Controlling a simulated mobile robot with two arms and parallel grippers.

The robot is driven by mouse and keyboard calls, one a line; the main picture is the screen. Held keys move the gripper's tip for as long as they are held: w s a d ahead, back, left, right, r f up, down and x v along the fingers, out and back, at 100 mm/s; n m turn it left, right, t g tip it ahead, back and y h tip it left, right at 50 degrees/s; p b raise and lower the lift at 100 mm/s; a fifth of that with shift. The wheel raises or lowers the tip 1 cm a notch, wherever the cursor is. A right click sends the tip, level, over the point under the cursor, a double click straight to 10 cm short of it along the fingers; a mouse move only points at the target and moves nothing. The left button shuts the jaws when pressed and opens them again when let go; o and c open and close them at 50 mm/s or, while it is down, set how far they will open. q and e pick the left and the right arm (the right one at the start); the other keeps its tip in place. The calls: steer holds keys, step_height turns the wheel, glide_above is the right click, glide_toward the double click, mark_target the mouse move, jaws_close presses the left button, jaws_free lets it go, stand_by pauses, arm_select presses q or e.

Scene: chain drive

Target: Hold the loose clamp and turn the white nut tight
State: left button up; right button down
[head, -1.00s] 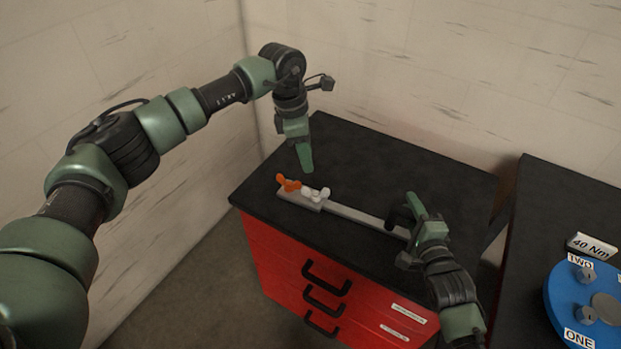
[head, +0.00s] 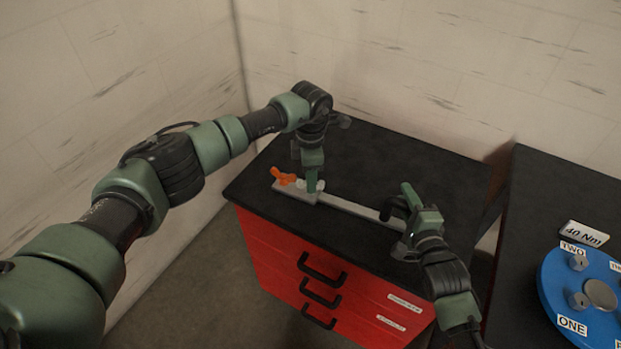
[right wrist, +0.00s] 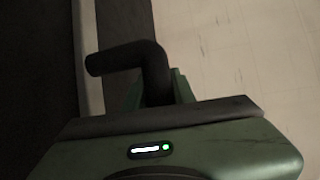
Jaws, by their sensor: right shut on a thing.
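The clamp is a long light-grey bar (head: 352,207) lying on the black cabinet top. An orange winged nut (head: 282,177) sits at its left end, with the white nut (head: 303,184) just right of it. My left gripper (head: 313,190) points down at the white nut, its fingertips at the nut and partly hiding it; whether the jaws are closed does not show. My right gripper (head: 406,206) is shut on the black bent handle (head: 394,206) at the bar's right end. The right wrist view shows this handle (right wrist: 125,57) rising from between the jaws beside the bar (right wrist: 88,45).
The red drawer cabinet (head: 270,255) has a black top, mostly clear behind the bar. A second black table at right carries a blue disc (head: 555,285) with labelled knobs and a "40 Nm" sign (head: 584,234). Walls stand close behind and left.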

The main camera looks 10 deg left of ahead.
arm_select(q)
steer(key=shift+f, duration=0.35)
jaws_close()
steer(key=m, duration=0.4)
steer(key=shift+m, duration=0.3)
jaws_free()
